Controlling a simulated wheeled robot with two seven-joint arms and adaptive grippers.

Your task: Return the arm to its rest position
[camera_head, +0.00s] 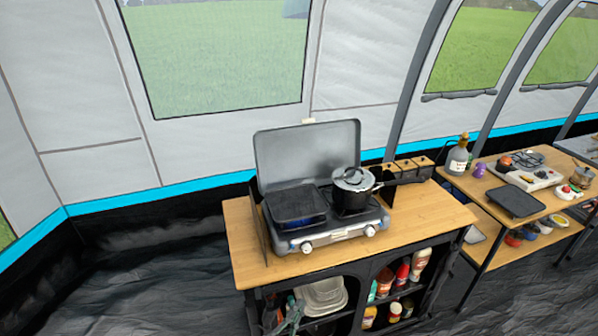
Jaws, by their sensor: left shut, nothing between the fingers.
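My right gripper is not in view.
A camping stove (322,238) with its lid raised stands on the stand, with a lidded black pot (352,190) on its right side. A second table (470,186) stands right. Floor at left is clear.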

